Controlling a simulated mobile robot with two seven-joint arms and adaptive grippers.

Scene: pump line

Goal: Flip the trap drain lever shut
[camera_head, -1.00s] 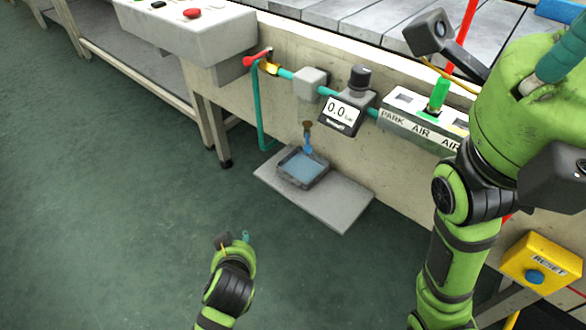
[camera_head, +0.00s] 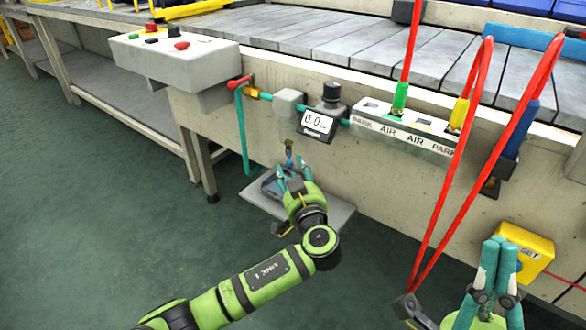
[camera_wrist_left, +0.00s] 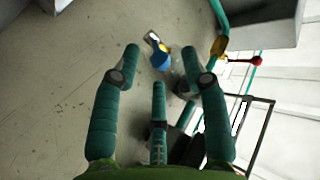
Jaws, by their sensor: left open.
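The trap drain is a small blue fitting with a brass-brown top (camera_head: 289,150), low on the front of the line; a blue piece (camera_wrist_left: 161,59) with a pale and orange-brown part shows in the left wrist view. I cannot make out which way its lever points. My left gripper (camera_head: 292,172) is open and empty right beside the drain, partly hiding its lower end. In the left wrist view, the drain appears between the two outer fingertips (camera_wrist_left: 160,66), with no clear contact. My right gripper (camera_head: 498,243) has its fingers together, pointing up at lower right, apart from the drain.
Red hoses (camera_head: 437,200) hang at right near the yellow reset box (camera_head: 530,240).

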